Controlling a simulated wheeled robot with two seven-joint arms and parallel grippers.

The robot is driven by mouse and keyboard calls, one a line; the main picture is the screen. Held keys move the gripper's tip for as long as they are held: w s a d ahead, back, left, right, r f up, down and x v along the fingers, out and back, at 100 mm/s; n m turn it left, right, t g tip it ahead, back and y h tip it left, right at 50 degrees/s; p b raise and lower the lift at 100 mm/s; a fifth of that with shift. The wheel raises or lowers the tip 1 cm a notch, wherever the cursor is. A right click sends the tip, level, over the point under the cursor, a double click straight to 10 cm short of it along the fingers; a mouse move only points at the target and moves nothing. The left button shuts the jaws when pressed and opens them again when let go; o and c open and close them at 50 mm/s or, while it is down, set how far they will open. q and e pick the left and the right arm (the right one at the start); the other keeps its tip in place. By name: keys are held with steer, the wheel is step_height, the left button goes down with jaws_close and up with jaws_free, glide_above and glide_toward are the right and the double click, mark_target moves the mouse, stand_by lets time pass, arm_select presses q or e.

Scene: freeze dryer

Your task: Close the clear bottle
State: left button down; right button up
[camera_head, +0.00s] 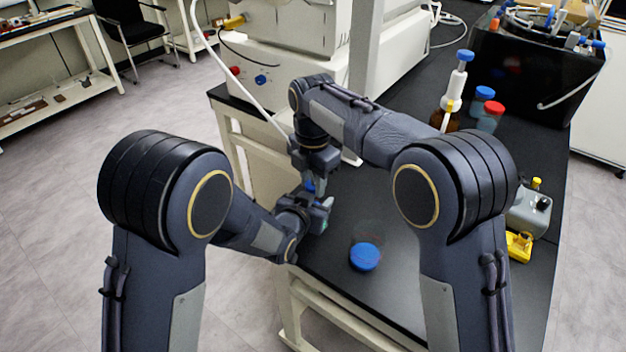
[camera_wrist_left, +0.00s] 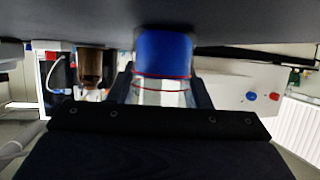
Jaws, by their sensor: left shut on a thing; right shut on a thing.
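The clear bottle (camera_wrist_left: 160,97) is upright between the fingers of my left gripper (camera_wrist_left: 160,100), which is shut on it; the left gripper also shows in the head view (camera_head: 321,212). A blue cap (camera_wrist_left: 165,52) is directly above the bottle's mouth, lined up with it. A red ring shows at the bottle's top; I cannot tell whether the cap is fully seated. My right gripper (camera_head: 313,172) points down from above and is shut on the cap, which shows as a small blue patch in the head view (camera_head: 310,185). The bottle is mostly hidden there.
A clear round vessel with a blue part (camera_head: 365,257) stands on the black bench (camera_head: 340,275). Blue- and red-capped bottles (camera_head: 490,115) and a yellow item (camera_head: 518,246) are at the right. White equipment (camera_head: 290,75) stands behind my grippers.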

steer(key=o, duration=1.1)
steer(key=shift+r, duration=2.3)
steer(key=shift+c, duration=0.4)
steer(key=n, duration=0.1)
steer(key=r+n, duration=0.1)
steer(key=n, duration=0.1)
steer(key=shift+r, duration=0.3)
steer(key=r+n, duration=0.1)
steer(key=n, duration=0.2)
steer(key=shift+r+n, duration=0.4)
steer(key=shift+f, duration=0.1)
steer(key=shift+f, duration=3.9)
